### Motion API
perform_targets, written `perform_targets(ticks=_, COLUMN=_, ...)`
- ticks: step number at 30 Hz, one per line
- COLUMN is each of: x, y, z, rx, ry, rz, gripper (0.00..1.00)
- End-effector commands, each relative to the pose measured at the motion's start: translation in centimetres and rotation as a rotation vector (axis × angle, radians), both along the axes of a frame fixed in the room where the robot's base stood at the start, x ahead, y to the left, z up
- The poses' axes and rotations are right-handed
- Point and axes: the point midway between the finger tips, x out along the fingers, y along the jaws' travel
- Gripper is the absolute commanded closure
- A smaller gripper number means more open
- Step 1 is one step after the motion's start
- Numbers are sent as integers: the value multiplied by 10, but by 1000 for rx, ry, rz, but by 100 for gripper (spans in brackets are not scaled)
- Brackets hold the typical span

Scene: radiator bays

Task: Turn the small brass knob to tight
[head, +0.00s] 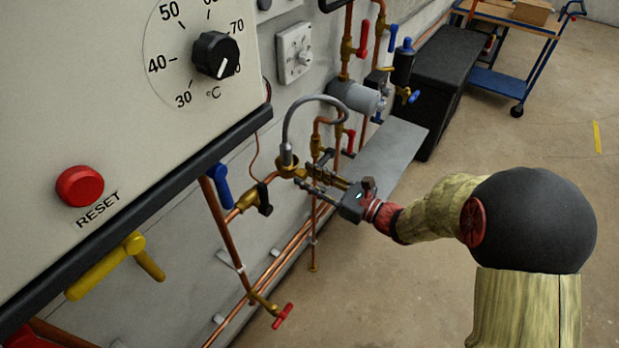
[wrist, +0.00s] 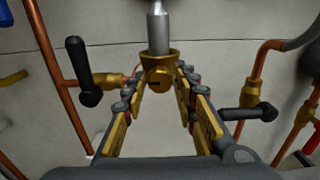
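The small brass knob (wrist: 160,76) is a round brass piece with a dark slot, at the front of a brass fitting below a grey hose end. The fitting (head: 288,168) also shows in the head view, at the end of the grey hose loop. My gripper (wrist: 160,92) is open, with its yellow-padded fingers to the left and right of the knob in the wrist view. No contact shows, and I cannot tell how far the tips reach around it. In the head view my gripper (head: 308,179) points at the fitting from the right.
A black lever handle (wrist: 86,72) stands left of the knob, and another (wrist: 248,114) lies close to my right finger. Copper pipes (head: 229,238) run along the wall. A grey ledge (head: 392,150) lies behind my gripper.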

Motion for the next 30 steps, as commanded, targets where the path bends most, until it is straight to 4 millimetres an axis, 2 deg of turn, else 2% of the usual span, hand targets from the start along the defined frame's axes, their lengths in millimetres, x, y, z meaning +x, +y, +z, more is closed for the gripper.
perform_targets(ticks=14, x=0, y=0, z=0, rx=0, ry=0, rz=0, gripper=100)
perform_targets(ticks=23, x=0, y=0, z=1, rx=22, ry=30, rz=0, gripper=100)
perform_targets(ticks=30, x=0, y=0, z=3, rx=104, ry=137, rz=0, gripper=100)
